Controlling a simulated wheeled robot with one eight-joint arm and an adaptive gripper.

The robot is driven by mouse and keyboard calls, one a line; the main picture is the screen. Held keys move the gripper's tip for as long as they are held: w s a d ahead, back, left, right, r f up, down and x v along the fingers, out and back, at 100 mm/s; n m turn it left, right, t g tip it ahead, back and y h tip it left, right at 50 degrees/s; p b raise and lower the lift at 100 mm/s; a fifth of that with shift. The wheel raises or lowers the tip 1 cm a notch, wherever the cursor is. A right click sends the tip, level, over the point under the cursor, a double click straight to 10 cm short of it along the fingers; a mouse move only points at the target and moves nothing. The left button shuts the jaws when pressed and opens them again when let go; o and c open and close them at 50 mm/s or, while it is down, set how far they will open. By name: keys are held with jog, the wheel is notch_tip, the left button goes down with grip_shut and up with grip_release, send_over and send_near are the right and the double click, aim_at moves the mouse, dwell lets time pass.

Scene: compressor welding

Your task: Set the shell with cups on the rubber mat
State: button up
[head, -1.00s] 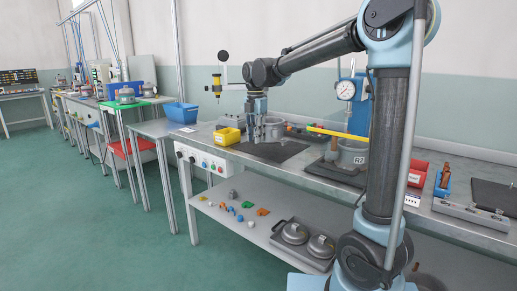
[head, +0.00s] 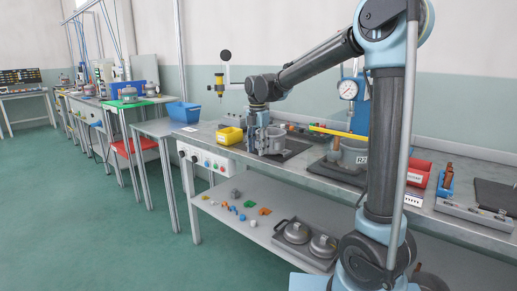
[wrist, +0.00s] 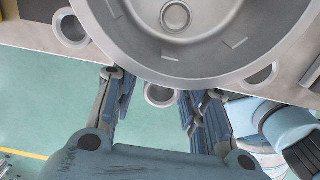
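The shell with cups (head: 274,141) is a grey round open vessel, low over the black rubber mat (head: 297,148). I cannot tell whether its base touches the mat. In the wrist view the shell (wrist: 180,52) fills the top, its hollow facing the camera, with small round cups around its outer wall. My gripper (head: 256,142) points down at the shell's near-left side. In the wrist view its fingers (wrist: 158,105) are partly closed on either side of one cup (wrist: 160,95). They seem to hold the shell there, though the contact is not clear.
A yellow bin (head: 229,136) stands left of the mat, with a blue bin (head: 184,112) farther left. A press with a dial gauge (head: 348,89) and another grey vessel (head: 352,155) stand to the right. Small coloured parts lie behind.

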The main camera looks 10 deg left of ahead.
jog(key=shift+r, duration=0.1)
notch_tip(320, 180, up, 12)
dwell(0.8)
